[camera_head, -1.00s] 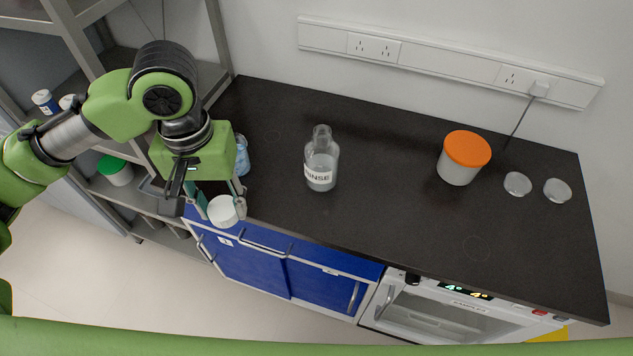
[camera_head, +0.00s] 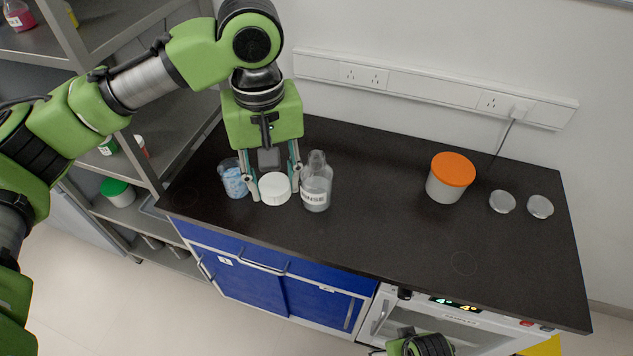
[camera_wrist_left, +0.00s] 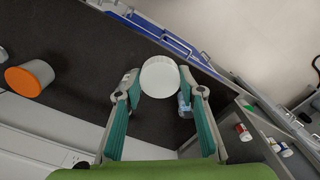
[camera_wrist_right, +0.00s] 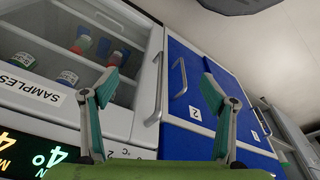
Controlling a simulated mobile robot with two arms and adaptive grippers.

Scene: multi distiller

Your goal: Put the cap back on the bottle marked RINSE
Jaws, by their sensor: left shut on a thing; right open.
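The clear bottle marked RINSE (camera_head: 316,190) stands upright on the black counter, its narrow neck uncovered. In that view the bottle is mostly hidden behind a finger. I cannot tell how far above the counter the cap is. My right gripper (camera_wrist_right: 162,87) is open and empty in front of the glass-door unit and blue cabinet.
A clear beaker with blue contents (camera_head: 234,180) stands close left of the left gripper. A white tub with an orange lid (camera_head: 449,182) and two small clear dishes (camera_head: 502,202) stand at the right. The counter's middle is clear. Shelving (camera_head: 150,130) borders the left.

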